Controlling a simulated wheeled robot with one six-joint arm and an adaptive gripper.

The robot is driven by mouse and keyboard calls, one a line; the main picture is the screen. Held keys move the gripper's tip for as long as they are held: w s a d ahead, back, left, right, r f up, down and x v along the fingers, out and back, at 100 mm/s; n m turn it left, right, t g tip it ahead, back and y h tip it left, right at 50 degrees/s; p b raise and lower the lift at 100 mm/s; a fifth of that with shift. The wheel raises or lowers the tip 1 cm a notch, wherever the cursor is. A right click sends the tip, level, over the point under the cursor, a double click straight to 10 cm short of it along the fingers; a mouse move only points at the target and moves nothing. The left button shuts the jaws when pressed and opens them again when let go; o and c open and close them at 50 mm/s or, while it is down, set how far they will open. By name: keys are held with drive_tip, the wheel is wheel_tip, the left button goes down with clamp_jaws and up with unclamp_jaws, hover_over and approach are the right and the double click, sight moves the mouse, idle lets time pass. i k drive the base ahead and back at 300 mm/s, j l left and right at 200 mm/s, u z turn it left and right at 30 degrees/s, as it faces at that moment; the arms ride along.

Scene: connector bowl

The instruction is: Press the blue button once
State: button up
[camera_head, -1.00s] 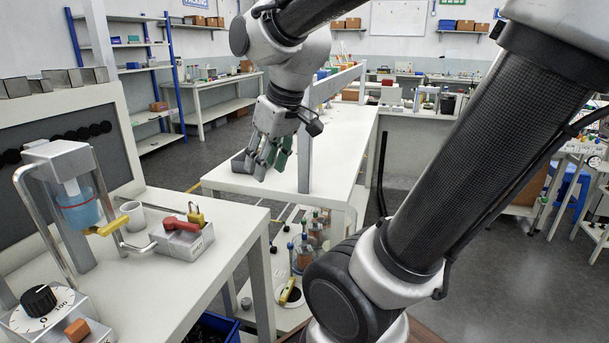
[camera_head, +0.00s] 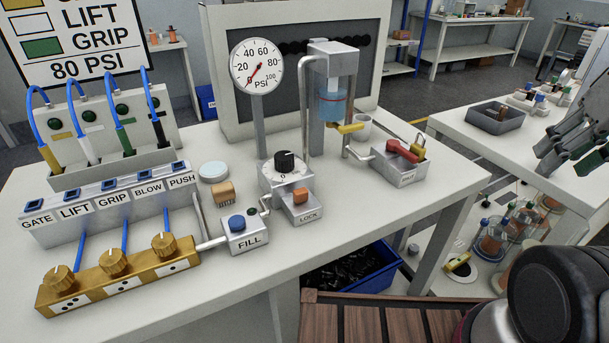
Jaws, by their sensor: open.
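The blue button (camera_head: 237,222) is a round cap on top of a small grey box labelled FILL (camera_head: 246,238), near the front edge of the white bench. A small dark green dot sits beside the cap on the same box. My gripper (camera_head: 572,145) shows only in part at the right edge, over the second white table, far to the right of the button and apart from it. Its dark fingers are spread and I see nothing between them.
Beside the FILL box are an orange-capped LOCK box (camera_head: 301,205), a black dial (camera_head: 285,161) and a brass block with several knobs (camera_head: 117,272). A pressure gauge (camera_head: 256,66) stands behind. A blue crate (camera_head: 367,272) sits below the bench.

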sight(237, 222)
drive_tip(key=u, duration=1.3)
